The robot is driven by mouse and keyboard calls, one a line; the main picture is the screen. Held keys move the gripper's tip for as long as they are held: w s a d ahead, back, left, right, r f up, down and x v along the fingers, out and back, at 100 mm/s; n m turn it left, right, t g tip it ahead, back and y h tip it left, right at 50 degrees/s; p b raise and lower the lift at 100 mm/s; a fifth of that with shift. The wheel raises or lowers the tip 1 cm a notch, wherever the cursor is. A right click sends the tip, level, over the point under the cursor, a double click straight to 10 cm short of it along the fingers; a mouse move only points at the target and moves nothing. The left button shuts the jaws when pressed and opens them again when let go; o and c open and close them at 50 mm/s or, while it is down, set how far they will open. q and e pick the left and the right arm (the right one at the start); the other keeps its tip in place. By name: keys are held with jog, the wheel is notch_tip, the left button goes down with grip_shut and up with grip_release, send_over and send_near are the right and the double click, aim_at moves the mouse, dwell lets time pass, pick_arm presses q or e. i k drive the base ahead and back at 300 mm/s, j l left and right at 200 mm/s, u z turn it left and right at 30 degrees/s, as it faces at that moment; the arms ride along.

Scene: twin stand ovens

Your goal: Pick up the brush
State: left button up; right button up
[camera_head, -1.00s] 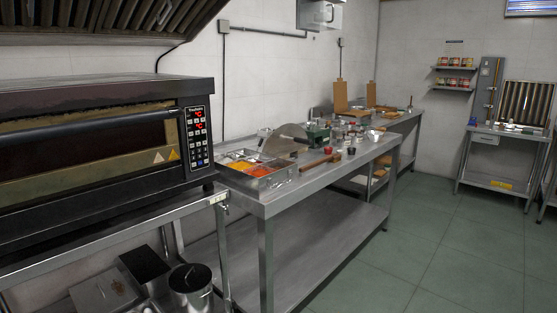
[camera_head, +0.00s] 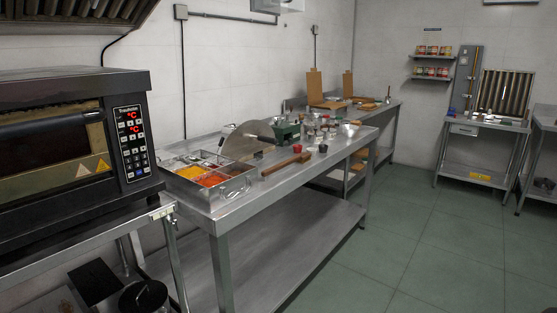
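A long brown wooden-handled thing (camera_head: 287,164) lies near the front edge of the steel table (camera_head: 240,205), right of the ingredient tray. It may be the brush, but it is too small to tell, and no bristles can be made out. Neither of my grippers is in view.
A steel tray of colourful ingredients (camera_head: 247,182) sits on the table's near end, with a round metal peel (camera_head: 252,138) behind it. A black oven (camera_head: 75,135) on a stand fills the left. Shelves (camera_head: 431,77) and a side table (camera_head: 478,178) stand at the back. Green floor (camera_head: 420,250) is open at right.

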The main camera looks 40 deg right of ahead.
aim_at(304, 158)
jog(key=i+l+u, duration=0.1)
jog(key=l, duration=0.35)
jog(key=i+l+u, duration=0.1)
jog(key=l, duration=0.35)
jog(key=i+l+u, duration=0.1)
jog(key=l, duration=0.35)
jog(key=i+l+u, duration=0.1)
jog(key=l, duration=0.35)
jog(key=i+l, duration=0.1)
jog(key=l, duration=0.5)
jog(key=i+l, duration=0.15)
jog(key=l, duration=0.45)
jog(key=i+l, duration=0.1)
jog(key=l, duration=0.5)
jog(key=u, duration=0.05)
